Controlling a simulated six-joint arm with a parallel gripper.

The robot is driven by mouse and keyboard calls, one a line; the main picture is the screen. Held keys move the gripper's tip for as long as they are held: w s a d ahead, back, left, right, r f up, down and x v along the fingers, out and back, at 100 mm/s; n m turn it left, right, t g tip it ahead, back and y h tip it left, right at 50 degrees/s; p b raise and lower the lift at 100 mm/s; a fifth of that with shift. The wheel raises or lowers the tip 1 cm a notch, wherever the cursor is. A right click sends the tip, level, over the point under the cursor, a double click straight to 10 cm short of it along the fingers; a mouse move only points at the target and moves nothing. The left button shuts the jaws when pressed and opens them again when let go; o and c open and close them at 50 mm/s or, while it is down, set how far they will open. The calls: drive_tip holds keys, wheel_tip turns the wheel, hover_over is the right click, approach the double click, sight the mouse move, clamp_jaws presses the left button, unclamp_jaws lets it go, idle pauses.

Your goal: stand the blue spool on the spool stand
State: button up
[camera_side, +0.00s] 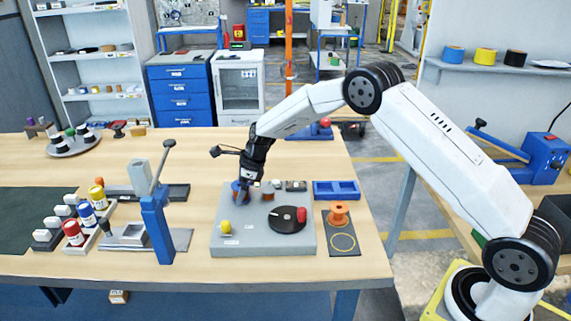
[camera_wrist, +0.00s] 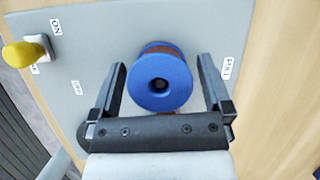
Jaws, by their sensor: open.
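The blue spool (camera_wrist: 161,84) is in the wrist view with its round blue flange and dark centre hole facing the camera. Reddish-brown winding shows behind the flange. My gripper (camera_wrist: 163,68) is open, with one finger on each side of the spool and a gap at both. In the side view my gripper (camera_side: 245,180) points down at the back left of the grey machine plate (camera_side: 235,240), and it partly hides the spool (camera_side: 236,187). I cannot make out for certain which item is the spool stand; an orange spool-shaped piece (camera_side: 339,212) stands on a dark mat to the right.
A yellow knob (camera_side: 226,226) and a black disc (camera_side: 287,222) with a red piece (camera_side: 302,214) are on the plate. A blue tray (camera_side: 337,190) lies behind the mat. A blue lever post (camera_side: 157,225) stands left.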

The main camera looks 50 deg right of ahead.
sight(240, 186)
drive_tip(key=shift+c, duration=0.2)
clamp_jaws()
drive_tip(key=shift+r, duration=0.1)
drive_tip(key=shift+r, duration=4.95)
